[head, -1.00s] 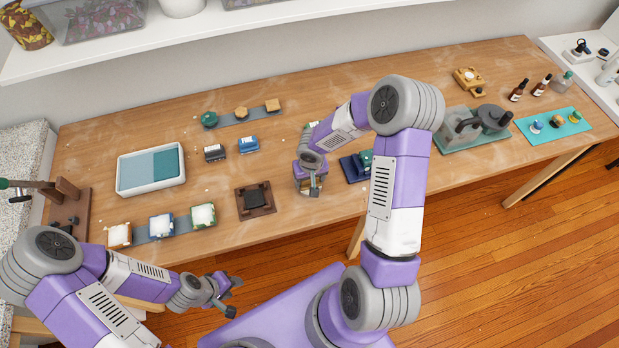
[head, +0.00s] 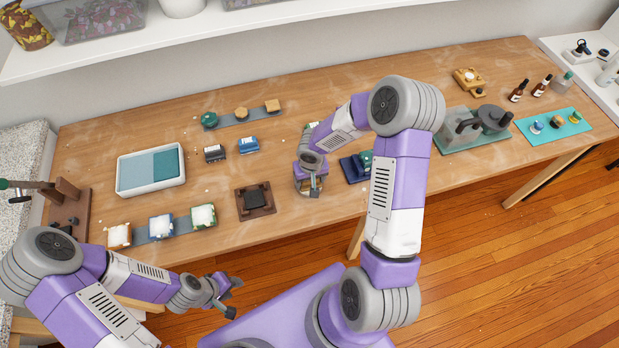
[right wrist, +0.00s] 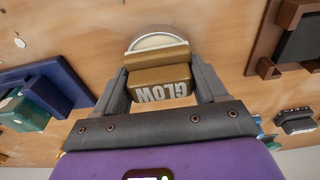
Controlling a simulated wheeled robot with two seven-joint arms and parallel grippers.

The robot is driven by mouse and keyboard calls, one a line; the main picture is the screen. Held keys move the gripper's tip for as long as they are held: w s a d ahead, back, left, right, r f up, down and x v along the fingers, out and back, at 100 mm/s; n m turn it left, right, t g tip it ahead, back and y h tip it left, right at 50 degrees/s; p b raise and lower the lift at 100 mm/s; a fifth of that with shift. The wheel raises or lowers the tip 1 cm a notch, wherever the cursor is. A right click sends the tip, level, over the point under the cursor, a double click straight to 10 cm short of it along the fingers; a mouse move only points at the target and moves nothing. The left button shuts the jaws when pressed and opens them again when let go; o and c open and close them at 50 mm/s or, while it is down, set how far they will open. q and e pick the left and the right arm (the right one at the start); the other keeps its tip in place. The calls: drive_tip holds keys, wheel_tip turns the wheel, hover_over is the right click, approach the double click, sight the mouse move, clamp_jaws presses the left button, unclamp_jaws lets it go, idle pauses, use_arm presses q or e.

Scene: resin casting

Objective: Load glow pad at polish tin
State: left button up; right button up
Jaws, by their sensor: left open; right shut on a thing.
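My right gripper (head: 314,188) is low over the middle of the table. In the right wrist view its fingers (right wrist: 160,88) are shut on the glow pad (right wrist: 160,88), a brown-gold block lettered GLOW. A round, pale-topped tin with a metal rim, likely the polish tin (right wrist: 157,41), lies just beyond the pad's tan edge. The pad overlaps it in the picture; I cannot tell whether they touch. In the head view my gripper mostly hides both. My left gripper (head: 225,297) is open and empty, off the table's front edge.
A brown stand with a dark pad (head: 255,197) lies left of my right gripper, and a dark blue holder (head: 349,170) is right of it. Several white-topped blocks (head: 203,215), a two-tone tray (head: 150,170) and a back rack (head: 240,119) are further left.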

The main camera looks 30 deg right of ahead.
drive_tip(key=shift+r+p, duration=2.05)
drive_tip(key=shift+r, duration=1.4)
drive_tip(key=shift+w, duration=0.1)
